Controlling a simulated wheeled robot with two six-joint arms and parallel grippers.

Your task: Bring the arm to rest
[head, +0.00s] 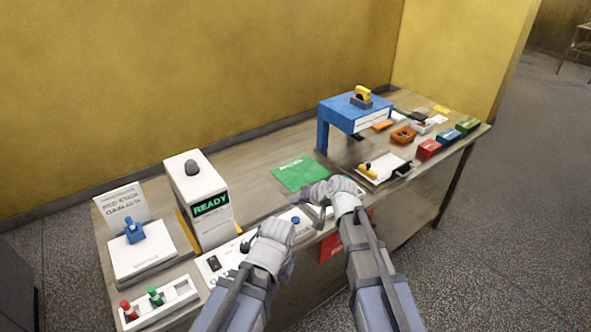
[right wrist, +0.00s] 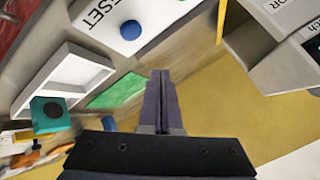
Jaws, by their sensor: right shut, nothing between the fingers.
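My right gripper (head: 319,212) hangs over the front part of the bench, next to a white panel. In the right wrist view its two dark fingers (right wrist: 161,75) are together with nothing between them. My left gripper (head: 246,246) is over the front of the bench to the left, beside a white control panel (head: 213,265); its fingers are too small to read. A white RESET panel with a blue button (right wrist: 130,30) shows near the right fingers in the wrist view, apart from them. The blue button also shows in the head view (head: 296,220).
A white READY box (head: 201,195) stands left on the bench. A green mat (head: 300,174) lies behind the right gripper. A blue stand (head: 352,108) and several small boxes and tools fill the right end. Clear bench lies between the READY box and the mat.

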